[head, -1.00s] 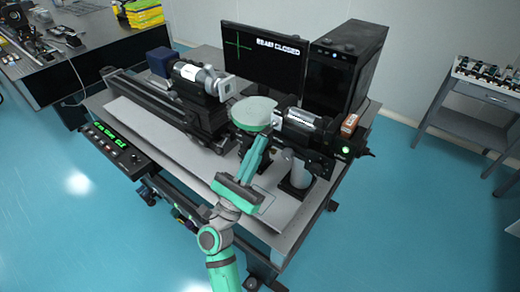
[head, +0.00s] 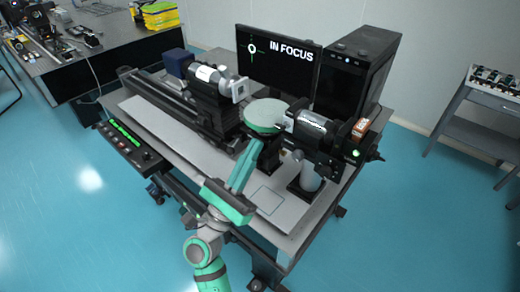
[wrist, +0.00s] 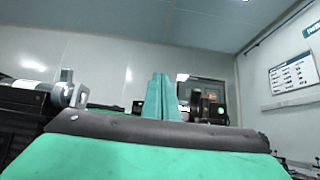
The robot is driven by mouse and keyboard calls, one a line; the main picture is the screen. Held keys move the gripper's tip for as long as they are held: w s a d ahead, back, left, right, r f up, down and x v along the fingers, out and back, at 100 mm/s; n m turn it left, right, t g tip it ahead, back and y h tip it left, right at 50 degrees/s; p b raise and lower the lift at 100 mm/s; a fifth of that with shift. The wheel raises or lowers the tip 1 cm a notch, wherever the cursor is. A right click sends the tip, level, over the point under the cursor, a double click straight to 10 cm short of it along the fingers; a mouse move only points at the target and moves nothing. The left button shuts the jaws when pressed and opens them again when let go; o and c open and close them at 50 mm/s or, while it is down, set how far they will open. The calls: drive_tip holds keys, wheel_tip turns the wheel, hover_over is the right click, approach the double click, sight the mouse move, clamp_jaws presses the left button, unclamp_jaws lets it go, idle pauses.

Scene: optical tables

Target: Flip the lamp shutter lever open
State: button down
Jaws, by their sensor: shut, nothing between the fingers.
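The shut fingers (wrist: 160,97) stand upright in the wrist view. Any contact with the lamp parts is not visible. The monitor (head: 280,60) reads IN FOCUS beside a bright ring.
The round green-topped stage (head: 264,114) stands between the lamp and the grey-and-black viewing tube (head: 213,80). A control box (head: 130,145) sits at the left edge. Bench front (head: 283,212) is clear.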

drive_tip(key=shift+s+a+r, duration=0.3)
drive_tip(key=shift+s+a, duration=0.3)
drive_tip(key=shift+s, duration=0.15)
drive_tip(key=shift+s+a+r, duration=0.25)
drive_tip(key=shift+s+a, duration=0.3)
drive_tip(key=shift+s, duration=0.2)
drive_tip(key=shift+w, duration=0.1)
drive_tip(key=s+d+f+m+g+y, duration=0.3)
drive_tip(key=s+f+m+y, duration=0.5)
drive_tip(key=s+f+m, duration=0.6)
drive_tip(key=s+d+f+m+g+y, duration=0.3)
drive_tip(key=s+f+m+y, duration=0.5)
drive_tip(key=s+f+m, duration=0.6)
wheel_tip(320, 180, down, 5)
drive_tip(key=shift+s+d+r+m, duration=0.2)
drive_tip(key=shift+s+m, duration=0.1)
drive_tip(key=shift+s, duration=0.9)
